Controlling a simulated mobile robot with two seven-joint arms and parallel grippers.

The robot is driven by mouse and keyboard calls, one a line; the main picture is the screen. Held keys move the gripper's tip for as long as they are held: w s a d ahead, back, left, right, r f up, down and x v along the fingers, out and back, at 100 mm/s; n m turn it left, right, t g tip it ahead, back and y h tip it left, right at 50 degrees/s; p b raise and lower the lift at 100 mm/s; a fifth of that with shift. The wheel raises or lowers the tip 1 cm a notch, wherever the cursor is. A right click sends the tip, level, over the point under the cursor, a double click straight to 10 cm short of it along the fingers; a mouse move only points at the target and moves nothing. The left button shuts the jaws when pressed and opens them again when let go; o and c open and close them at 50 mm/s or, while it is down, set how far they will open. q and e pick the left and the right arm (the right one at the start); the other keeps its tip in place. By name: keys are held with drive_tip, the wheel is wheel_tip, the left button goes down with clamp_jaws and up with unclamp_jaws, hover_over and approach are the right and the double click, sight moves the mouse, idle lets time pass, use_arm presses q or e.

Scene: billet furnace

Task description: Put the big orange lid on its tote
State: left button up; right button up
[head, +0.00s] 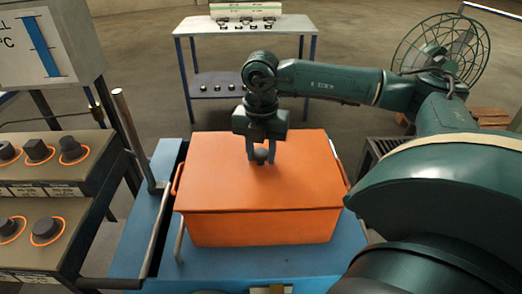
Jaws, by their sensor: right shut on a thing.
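The orange tote (265,228) stands on a blue cart (140,250) in the middle of the head view. The big orange lid (225,180) lies over the tote's top, and its front edge runs along the tote's front rim. From here I cannot tell whether it is fully seated. A dark round knob (261,157) stands on the lid. My right gripper (261,158) points down over the lid, with its fingers shut on the knob. My left gripper is not in view.
A control panel with dark knobs (45,228) stands close on the left, beside an upright metal post (133,138). A blue-legged table (245,25) with small items is behind. A green fan (440,48) stands at the back right. Open floor lies between.

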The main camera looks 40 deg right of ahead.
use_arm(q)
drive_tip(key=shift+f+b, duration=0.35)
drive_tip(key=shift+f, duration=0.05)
use_arm(e)
drive_tip(key=shift+f, duration=0.45)
drive_tip(key=o, duration=1.2)
wheel_tip(320, 180, up, 3)
drive_tip(key=shift+f, duration=0.1)
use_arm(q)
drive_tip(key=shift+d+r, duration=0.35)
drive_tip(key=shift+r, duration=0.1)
use_arm(e)
wheel_tip(320, 180, up, 10)
drive_tip(key=shift+r, duration=0.2)
